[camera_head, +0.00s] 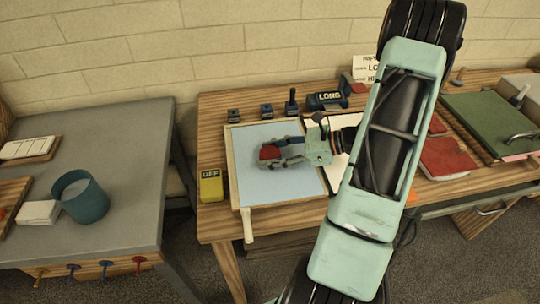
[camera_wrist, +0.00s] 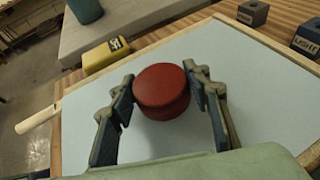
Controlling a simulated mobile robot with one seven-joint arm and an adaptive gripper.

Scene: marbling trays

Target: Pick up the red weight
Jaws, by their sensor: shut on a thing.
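The red weight (camera_wrist: 162,92) is a short round cylinder, held between the two fingers of my gripper (camera_wrist: 159,88) in the wrist view. The fingers are shut on it from both sides near their tips. In the head view the red weight (camera_head: 268,153) shows at the left end of my gripper (camera_head: 273,152), partly covered by the fingers. It is over the pale blue surface of a wood-rimmed tray (camera_head: 236,186). I cannot tell whether its underside touches that surface.
A yellow block marked OFF (camera_head: 210,186) stands left of the tray. Small dark blocks (camera_head: 266,110) and a block marked LONG (camera_head: 327,100) stand behind it. A grey table with a teal cup (camera_head: 84,199) is further left. A red book (camera_head: 446,157) lies right of my arm.

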